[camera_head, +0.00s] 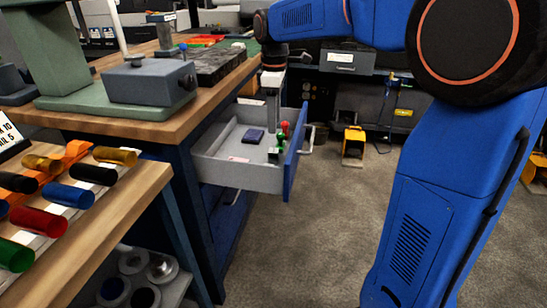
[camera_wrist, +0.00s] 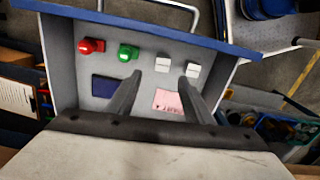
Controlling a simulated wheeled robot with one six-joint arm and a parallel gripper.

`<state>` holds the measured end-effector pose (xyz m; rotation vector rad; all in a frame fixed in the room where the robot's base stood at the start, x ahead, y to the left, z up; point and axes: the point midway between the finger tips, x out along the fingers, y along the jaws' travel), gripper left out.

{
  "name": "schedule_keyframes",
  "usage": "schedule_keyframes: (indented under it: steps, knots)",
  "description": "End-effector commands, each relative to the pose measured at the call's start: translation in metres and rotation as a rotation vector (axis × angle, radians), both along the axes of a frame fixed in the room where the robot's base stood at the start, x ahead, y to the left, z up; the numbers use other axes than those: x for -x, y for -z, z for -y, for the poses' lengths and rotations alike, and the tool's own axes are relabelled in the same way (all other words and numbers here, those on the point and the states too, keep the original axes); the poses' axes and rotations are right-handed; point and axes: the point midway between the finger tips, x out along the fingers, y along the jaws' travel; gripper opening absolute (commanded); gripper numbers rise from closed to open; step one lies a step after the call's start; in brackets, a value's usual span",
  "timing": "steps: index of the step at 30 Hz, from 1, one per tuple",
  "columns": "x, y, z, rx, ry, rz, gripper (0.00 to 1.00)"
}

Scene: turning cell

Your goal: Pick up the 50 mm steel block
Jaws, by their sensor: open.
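In the wrist view two small light grey blocks, one (camera_wrist: 162,63) left and one (camera_wrist: 193,70) right, sit in the open drawer (camera_wrist: 60,65). I cannot tell which is the 50 mm steel block, as no size marking is legible. My gripper (camera_wrist: 160,80) is open and empty, its two fingers pointing down into the drawer. The left block shows between the fingertips in the picture and the right one just beyond the right fingertip; neither looks held. In the head view my gripper (camera_head: 271,115) is over the drawer (camera_head: 235,178), and the blocks are not clearly seen.
A red knobbed piece (camera_wrist: 90,45), a green one (camera_wrist: 127,52), a dark blue pad (camera_wrist: 104,87) and a pink paper (camera_wrist: 168,101) share the drawer. The blue drawer front (camera_head: 292,160) stands up beside my gripper. The wooden bench (camera_head: 150,125) is to the left.

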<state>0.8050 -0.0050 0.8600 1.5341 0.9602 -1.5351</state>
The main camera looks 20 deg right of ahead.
Motion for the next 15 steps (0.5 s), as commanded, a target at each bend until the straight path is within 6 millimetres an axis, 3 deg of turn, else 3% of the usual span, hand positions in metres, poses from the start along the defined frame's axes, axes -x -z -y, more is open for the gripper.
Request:
schedule_keyframes:
  steps: [9, 15]
  knots:
    - [0.0, 0.054, 0.0, 0.0, 0.0, -0.001, 0.47]
    - [0.0, 0.068, 0.0, 0.0, 0.001, 0.001, 0.47]
